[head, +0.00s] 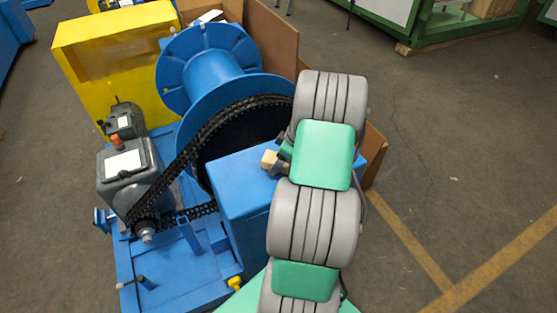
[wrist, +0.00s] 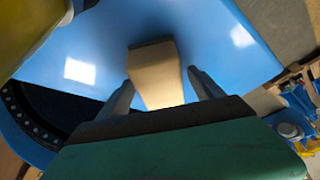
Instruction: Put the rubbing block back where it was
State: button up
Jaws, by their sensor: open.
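The rubbing block appears to be the small tan wooden block (head: 270,160) on the blue box-shaped housing (head: 240,178), beside the chain wheel in the head view. In the wrist view the tan block (wrist: 157,75) stands between the two fingers of my gripper (wrist: 160,85). The fingers are open, with a gap on each side of the block. In the head view my arm hides most of the gripper.
A black chain (head: 190,150) runs from the motor sprocket to the large wheel beside the blue drum (head: 210,65). A grey gearbox (head: 125,165) and yellow cabinet (head: 115,50) stand at left. Brown panels (head: 270,40) are behind. Open floor (head: 450,170) lies to the right.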

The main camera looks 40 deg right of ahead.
jog(key=b+v, duration=0.2)
jog(key=v, duration=0.9)
jog(key=shift+s+r, duration=0.1)
jog(key=shift+r, duration=0.25)
jog(key=w+a+r+m+h, duration=0.1)
jog(key=a+r, duration=0.3)
jog(key=a, duration=0.7)
jog(key=w+a+r+m, duration=0.15)
jog(key=a+r, duration=0.25)
jog(key=a, duration=0.6)
jog(key=s+a+m+h, duration=0.1)
jog(key=s+a+m, duration=0.2)
jog(key=s+a, duration=0.5)
jog(key=a, duration=0.4)
jog(key=shift+s+a, duration=0.2)
jog(key=shift+r, duration=0.15)
